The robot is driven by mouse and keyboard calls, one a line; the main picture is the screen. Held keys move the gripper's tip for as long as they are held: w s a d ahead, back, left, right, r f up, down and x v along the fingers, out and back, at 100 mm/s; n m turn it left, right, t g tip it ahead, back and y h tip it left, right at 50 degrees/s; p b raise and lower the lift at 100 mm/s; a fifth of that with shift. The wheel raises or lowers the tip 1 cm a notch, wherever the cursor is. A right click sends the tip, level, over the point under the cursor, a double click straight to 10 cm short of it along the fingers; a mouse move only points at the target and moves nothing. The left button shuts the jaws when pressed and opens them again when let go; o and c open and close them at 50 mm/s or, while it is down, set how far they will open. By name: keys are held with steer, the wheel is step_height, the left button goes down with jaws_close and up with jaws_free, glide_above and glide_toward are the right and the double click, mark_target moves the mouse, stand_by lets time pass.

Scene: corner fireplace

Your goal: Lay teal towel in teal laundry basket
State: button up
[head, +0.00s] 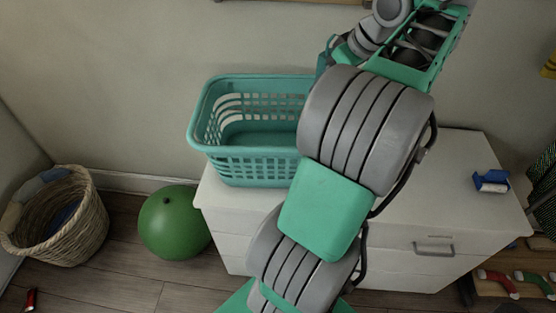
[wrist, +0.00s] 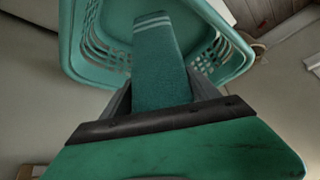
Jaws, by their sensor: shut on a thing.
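The teal laundry basket (head: 246,152) stands upright on the white cabinet, its right part hidden behind my arm. No towel shows on the part of its floor that I can see in the head view. In the wrist view the basket (wrist: 78,62) lies beyond my gripper (wrist: 160,98). My gripper is shut on the teal towel (wrist: 158,55), a folded strip with pale stripes near its far end. The towel overlaps the basket opening in that view; I cannot tell its height above the basket. In the head view my arm hides most of the gripper.
The white cabinet (head: 455,195) has free top space right of my arm, with a small blue and white object (head: 491,182) near its right end. A green ball (head: 174,222) and a wicker basket (head: 70,232) stand on the floor at left. A wall is behind.

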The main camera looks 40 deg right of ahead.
steer(key=w+r+b+x, duration=0.1)
steer(key=b+x, duration=0.8)
steer(key=x, duration=1.6)
steer(key=shift+w+a+b, duration=0.4)
steer(key=shift+w+a, duration=0.05)
steer(key=shift+w, duration=0.05)
steer(key=shift+f, duration=0.1)
steer(key=o, duration=1.7)
